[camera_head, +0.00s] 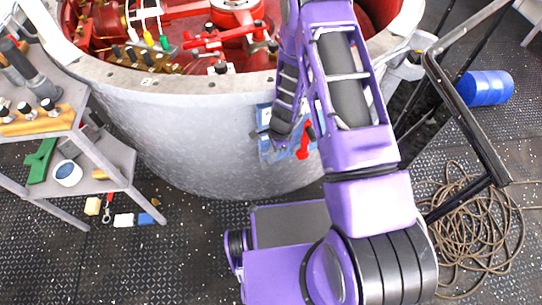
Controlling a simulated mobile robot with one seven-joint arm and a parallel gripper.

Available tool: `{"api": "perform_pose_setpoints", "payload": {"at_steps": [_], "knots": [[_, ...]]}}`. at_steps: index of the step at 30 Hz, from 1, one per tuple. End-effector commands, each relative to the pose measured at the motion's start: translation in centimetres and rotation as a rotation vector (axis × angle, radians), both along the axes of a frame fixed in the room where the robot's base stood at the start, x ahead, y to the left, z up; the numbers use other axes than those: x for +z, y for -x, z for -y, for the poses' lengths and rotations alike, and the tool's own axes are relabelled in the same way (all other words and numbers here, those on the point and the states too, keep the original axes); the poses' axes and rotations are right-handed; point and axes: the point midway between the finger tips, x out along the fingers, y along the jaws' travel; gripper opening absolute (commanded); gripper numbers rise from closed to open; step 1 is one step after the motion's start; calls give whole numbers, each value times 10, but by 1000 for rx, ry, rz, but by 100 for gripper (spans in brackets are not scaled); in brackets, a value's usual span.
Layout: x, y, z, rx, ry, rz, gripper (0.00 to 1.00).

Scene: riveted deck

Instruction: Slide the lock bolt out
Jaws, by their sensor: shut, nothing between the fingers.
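A blue plate (266,112) is mounted on the outside of the large grey curved wall (190,140). A red handle-like part (305,140) stands out at the plate's right side; it may be the lock bolt, but I cannot tell for sure.
A grey shelf cart (98,160) with tools stands at the left. A black tubular frame (465,115), a blue drum (486,87) and a coiled rope (480,225) are at the right. Red machinery (235,15) fills the ring. Small blocks (123,220) lie on the floor.

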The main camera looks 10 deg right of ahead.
Motion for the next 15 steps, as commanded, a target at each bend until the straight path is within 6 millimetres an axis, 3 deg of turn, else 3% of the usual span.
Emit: {"api": "perform_pose_setpoints", "payload": {"at_steps": [5, 15], "knots": [[19, -8, 26, -1, 2, 5, 0], [92, -10, 37, 2, 3, 6, 0]]}}
